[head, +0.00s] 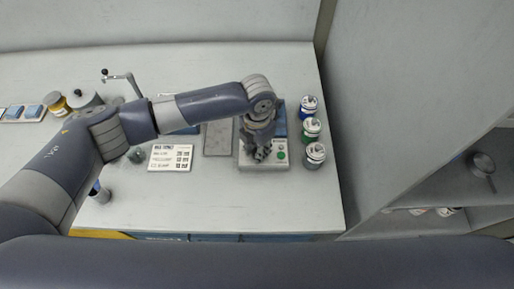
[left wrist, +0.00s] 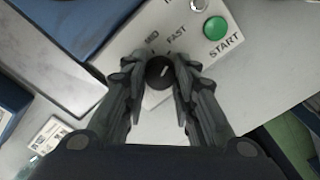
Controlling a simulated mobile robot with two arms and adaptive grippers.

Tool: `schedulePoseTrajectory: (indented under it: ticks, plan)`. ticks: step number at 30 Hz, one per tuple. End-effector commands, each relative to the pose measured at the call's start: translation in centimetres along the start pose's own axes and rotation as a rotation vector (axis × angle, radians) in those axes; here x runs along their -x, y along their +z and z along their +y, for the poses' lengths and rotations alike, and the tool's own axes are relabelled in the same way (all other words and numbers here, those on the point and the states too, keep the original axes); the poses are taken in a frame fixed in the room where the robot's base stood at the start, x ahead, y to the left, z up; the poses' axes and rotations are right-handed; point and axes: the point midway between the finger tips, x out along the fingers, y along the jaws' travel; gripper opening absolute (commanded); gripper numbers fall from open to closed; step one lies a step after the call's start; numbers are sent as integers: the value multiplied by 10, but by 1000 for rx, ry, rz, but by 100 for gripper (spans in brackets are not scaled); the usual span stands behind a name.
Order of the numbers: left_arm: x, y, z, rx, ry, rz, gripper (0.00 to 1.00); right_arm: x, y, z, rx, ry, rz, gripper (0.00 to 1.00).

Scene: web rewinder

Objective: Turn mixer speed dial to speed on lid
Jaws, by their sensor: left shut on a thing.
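The mixer's control panel (head: 277,164) is a pale box on the right part of the bench in the head view. In the left wrist view the panel (left wrist: 248,62) shows the words MID and FAST, and a green START button (left wrist: 215,28). The black speed dial (left wrist: 159,72) with a white pointer line sits between the fingertips of my left gripper (left wrist: 160,74), which is shut on it. The pointer slants up and right, roughly toward FAST. In the head view my left gripper (head: 262,153) covers the dial. My right gripper is not in view.
Jars with blue (head: 309,103), green (head: 311,128) and grey (head: 315,152) markings stand right of the mixer. A printed speed card (head: 170,157) and a grey tray (head: 217,139) lie left of it. The bench front is mostly clear.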

Motion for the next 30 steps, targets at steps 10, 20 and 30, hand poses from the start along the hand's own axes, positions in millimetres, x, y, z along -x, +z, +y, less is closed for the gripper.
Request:
schedulePoseTrajectory:
  ticks: [10,20,30]
  plan:
    - [1,1,1,0,2,-2,47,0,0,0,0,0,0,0]
    - [8,1,0,0,1,-2,47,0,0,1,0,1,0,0]
    - [74,1,1,0,3,-5,47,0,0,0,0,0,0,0]
